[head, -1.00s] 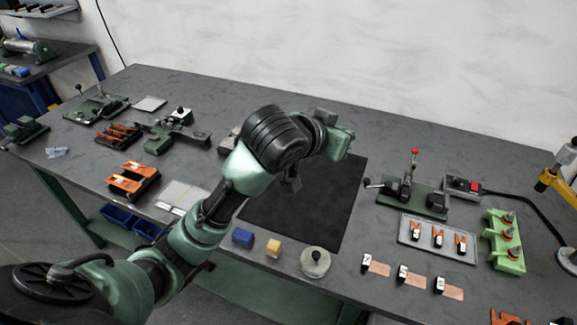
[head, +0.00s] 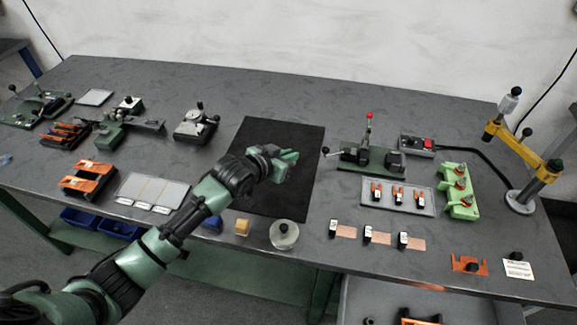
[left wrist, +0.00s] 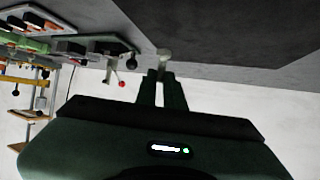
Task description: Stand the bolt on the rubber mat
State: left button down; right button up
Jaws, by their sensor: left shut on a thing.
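The black rubber mat (head: 262,135) lies flat on the grey workbench, in the middle of the head view. My left gripper (head: 290,158) is over the right part of the mat, its arm reaching in from the lower left. In the left wrist view its two dark fingers (left wrist: 161,76) are together on a small pale piece at their tips, which looks like the bolt (left wrist: 164,55). The rest of the bolt is hidden, and I cannot tell its tilt or whether it touches the mat. My right gripper is in neither view.
A green clamp fixture with a red-tipped lever (head: 369,150) stands right of the mat. A dial device (head: 195,123) stands left. The mat's back part is clear.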

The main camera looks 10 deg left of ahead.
pick_arm(q)
jog(key=shift+f, duration=2.55)
jog(key=shift+f, duration=0.2)
jog(key=c, duration=1.5)
grip_release()
jog(key=shift+r, duration=0.1)
jog(key=shift+r, duration=0.25)
jog(key=v, duration=1.2)
jog(key=shift+f, duration=0.1)
